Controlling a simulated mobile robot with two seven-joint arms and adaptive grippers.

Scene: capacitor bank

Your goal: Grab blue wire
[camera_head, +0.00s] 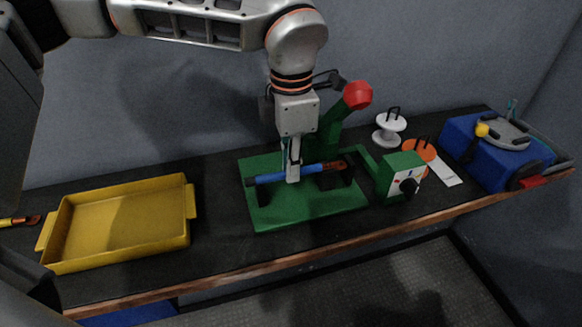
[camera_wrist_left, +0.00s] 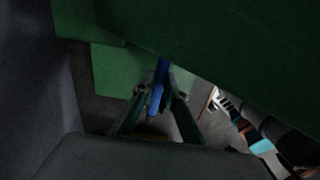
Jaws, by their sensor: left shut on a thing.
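The blue wire (camera_head: 271,178) lies across the green fixture (camera_head: 262,216) in the head view, with a dark left end and a copper-coloured right end. My left gripper (camera_head: 293,176) comes down from above and is shut on the wire near its middle. In the left wrist view the blue wire (camera_wrist_left: 158,88) shows between the two fingers of my left gripper (camera_wrist_left: 157,100). The fingers hide a short stretch of the wire. My right gripper is not in view.
A yellow tray (camera_head: 187,240) stands to the left. The fixture has a red knob (camera_head: 357,95) and a green control box (camera_head: 389,183). A white spool (camera_head: 391,122), an orange spool (camera_head: 411,150) and a blue case (camera_head: 478,166) stand at the right. Black bench is bare between tray and fixture.

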